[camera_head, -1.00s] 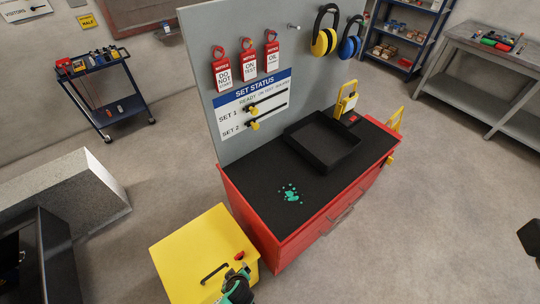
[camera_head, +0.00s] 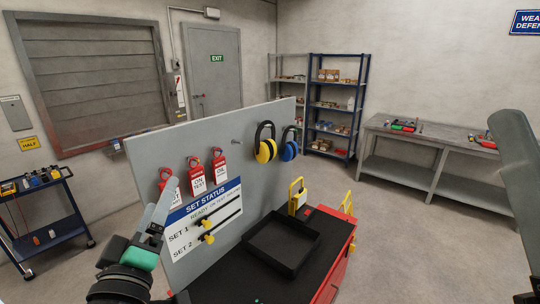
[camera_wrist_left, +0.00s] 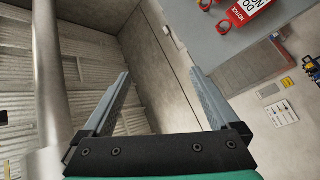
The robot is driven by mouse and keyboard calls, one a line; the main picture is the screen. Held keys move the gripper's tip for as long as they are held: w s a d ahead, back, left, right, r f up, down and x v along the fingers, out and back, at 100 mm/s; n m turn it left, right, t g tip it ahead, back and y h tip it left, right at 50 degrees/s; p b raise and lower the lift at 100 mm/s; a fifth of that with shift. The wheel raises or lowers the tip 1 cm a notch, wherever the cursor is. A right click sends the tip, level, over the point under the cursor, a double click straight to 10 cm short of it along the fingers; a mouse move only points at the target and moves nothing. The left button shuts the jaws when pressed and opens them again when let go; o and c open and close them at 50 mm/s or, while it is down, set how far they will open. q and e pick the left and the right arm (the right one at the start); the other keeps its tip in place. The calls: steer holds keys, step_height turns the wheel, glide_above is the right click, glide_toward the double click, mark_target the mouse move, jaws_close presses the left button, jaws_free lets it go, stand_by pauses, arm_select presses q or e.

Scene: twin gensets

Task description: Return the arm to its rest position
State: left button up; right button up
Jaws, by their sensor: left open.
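My left gripper (camera_head: 158,203) stands at the lower left of the head view, its grey fingers pointing up in front of the upright grey board (camera_head: 235,150). Its green and black wrist is below. In the left wrist view the gripper (camera_wrist_left: 160,73) shows two fingers spread wide with nothing between them. A red notice tag (camera_wrist_left: 240,12) hangs on the board beyond, apart from the fingers.
The red bench (camera_head: 335,270) carries a black tray (camera_head: 284,246). Red tags, ear defenders (camera_head: 265,148) and a status panel (camera_head: 200,222) are on the board. A blue trolley (camera_head: 45,228) stands left. Open floor lies to the right, before a grey table (camera_head: 430,150).

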arm_select(q)
steer(key=s+d+r+m+t+h, duration=0.1)
steer(key=s+r+m+t+h, duration=0.2)
steer(key=s+r+m+t, duration=1.05)
steer(key=s+r+n+g+p, duration=0.1)
steer(key=s+r+g+p, duration=0.15)
steer(key=r+p, duration=0.75)
steer(key=s+r+n+g+p, duration=0.15)
steer(key=r+g+p, duration=0.25)
steer(key=r+p, duration=0.5)
step_height(320, 180, down, 59)
steer(key=b, duration=6.3)
steer(key=shift+s+d+r, duration=0.15)
steer(key=shift+s+d, duration=0.05)
steer(key=shift+s, duration=0.1)
steer(key=shift+c, duration=0.2)
